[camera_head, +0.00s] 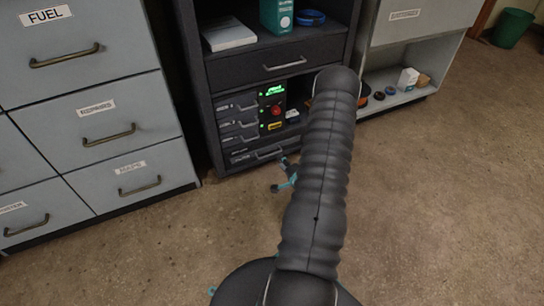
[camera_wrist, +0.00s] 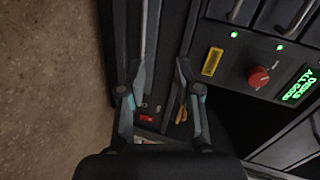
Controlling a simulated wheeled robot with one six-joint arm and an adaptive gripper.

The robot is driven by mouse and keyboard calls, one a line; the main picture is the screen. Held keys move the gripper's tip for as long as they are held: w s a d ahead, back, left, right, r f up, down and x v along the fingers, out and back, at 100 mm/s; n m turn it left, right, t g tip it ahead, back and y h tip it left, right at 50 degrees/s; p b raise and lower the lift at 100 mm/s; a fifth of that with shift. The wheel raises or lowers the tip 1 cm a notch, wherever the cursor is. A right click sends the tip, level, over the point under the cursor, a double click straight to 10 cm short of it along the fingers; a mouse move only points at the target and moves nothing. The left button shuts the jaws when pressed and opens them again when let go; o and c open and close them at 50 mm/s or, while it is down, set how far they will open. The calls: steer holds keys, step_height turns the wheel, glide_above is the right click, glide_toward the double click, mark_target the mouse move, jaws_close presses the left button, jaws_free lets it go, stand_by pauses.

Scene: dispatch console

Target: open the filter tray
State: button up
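A wide, low drawer (camera_head: 262,155) with a metal bar handle (camera_head: 268,153) is at the bottom of the dark console; its small label is unreadable, so I cannot confirm it is the filter tray. It looks closed. In the wrist view, a long handle bar (camera_wrist: 143,28) runs down from the top edge. My gripper (camera_wrist: 157,72) is open, with nothing visibly held. Its teal-and-grey fingers lie either side of the line of the bar, the left finger nearer; I cannot tell contact. In the head view my gripper (camera_head: 285,176) is low before the console, partly hidden by my arm.
Several small drawers (camera_head: 238,124) sit above, beside a panel with a green display (camera_head: 273,90), red knob (camera_wrist: 258,77) and yellow label (camera_wrist: 212,62). Grey cabinets (camera_head: 100,120) stand left; an open shelf (camera_head: 400,98) stands right. The floor (camera_head: 430,190) in front is clear.

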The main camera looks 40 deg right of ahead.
mark_target(272, 154)
step_height(272, 154, down, 3)
steer(key=s+m+t, duration=0.1)
steer(key=s+m, duration=0.1)
steer(key=s, duration=0.1)
steer(key=shift+h, duration=0.3)
steer(key=b+x, duration=0.1)
steer(key=x, duration=1.3)
steer(key=shift+a+b, duration=0.15)
steer(key=shift+b, duration=0.2)
jaws_close()
